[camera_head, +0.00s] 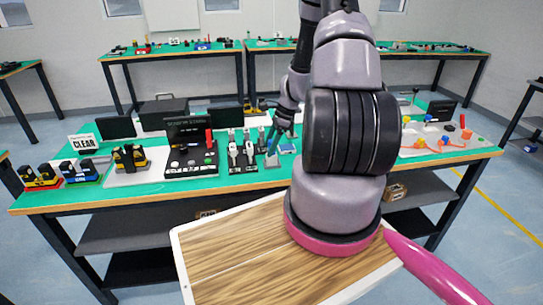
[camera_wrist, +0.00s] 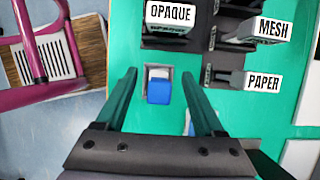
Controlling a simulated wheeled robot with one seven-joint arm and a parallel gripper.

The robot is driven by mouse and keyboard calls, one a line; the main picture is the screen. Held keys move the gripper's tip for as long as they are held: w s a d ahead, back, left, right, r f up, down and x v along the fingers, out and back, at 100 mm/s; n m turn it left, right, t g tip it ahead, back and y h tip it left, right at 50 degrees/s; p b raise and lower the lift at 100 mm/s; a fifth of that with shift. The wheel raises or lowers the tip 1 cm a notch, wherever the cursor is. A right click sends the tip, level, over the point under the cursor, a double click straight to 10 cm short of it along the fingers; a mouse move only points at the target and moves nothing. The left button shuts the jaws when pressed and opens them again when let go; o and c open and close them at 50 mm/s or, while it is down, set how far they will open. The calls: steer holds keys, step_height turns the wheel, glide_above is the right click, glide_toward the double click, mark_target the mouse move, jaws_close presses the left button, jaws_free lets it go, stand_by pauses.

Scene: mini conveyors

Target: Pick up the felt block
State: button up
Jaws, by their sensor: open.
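A small blue block (camera_wrist: 158,91) sits on a pale grey base on the green table top, in the wrist view. No label on it shows, so I cannot tell for certain that it is the felt block. My gripper (camera_wrist: 159,76) is open, with one finger to the left of this block and one to the right. Both fingers look apart from it, and nothing is held. In the head view my gripper (camera_head: 272,148) is over the middle of the table, partly dark against the items around it.
Another blue piece (camera_wrist: 189,122) is partly hidden by my gripper. Black devices (camera_head: 191,150) stand left on the table; orange pieces (camera_head: 420,143) lie right.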

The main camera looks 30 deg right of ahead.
steer(key=shift+w+a+f, duration=0.1)
steer(key=shift+a+f, duration=0.15)
steer(key=shift+f, duration=0.45)
jaws_close()
steer(key=shift+r, duration=0.1)
